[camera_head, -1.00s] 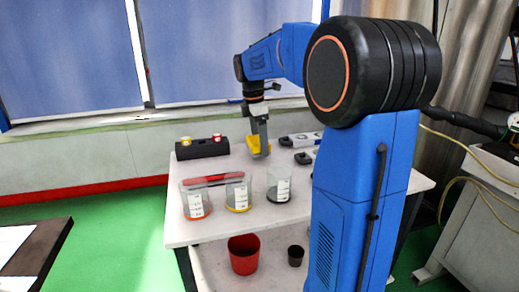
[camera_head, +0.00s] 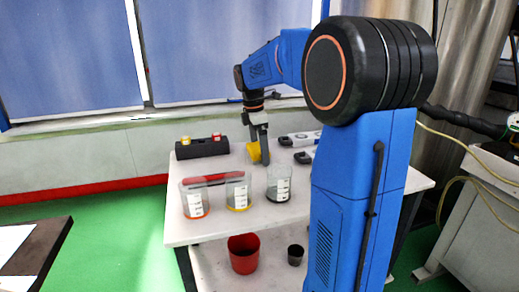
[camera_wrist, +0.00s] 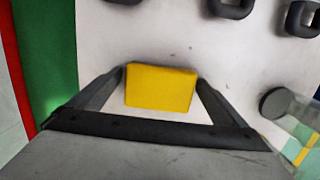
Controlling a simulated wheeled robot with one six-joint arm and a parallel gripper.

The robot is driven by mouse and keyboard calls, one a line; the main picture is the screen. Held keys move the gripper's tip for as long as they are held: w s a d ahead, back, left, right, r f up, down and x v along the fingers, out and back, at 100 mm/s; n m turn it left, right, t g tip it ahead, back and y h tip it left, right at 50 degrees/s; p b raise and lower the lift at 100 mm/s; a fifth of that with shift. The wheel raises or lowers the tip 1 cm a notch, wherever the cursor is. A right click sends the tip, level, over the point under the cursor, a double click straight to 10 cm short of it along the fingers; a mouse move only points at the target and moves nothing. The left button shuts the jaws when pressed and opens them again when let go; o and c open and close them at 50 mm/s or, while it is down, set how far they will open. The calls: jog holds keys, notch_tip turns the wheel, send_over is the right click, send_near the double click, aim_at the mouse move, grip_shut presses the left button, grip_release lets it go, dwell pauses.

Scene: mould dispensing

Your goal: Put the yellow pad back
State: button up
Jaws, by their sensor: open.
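The yellow pad (camera_head: 253,150) is at the back middle of the white table, right by my gripper (camera_head: 264,160). In the wrist view the pad (camera_wrist: 160,88) lies between my two fingertips, its broad face toward the camera. My fingers are spread, one on each side of it, close to its edges. I cannot tell whether either finger touches it, or whether the pad rests on the table.
A black holder (camera_head: 202,149) with small yellow and red pieces stands at the back left. Grey-black devices (camera_head: 300,139) are at the back right. Red (camera_head: 243,254) and black cups (camera_head: 295,255) stand below.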

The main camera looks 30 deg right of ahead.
aim_at(256, 148)
notch_tip(256, 148, up, 12)
jog(key=a, duration=0.1)
jog(key=shift+w+a, duration=0.2)
jog(key=shift+s, duration=0.15)
dwell(0.6)
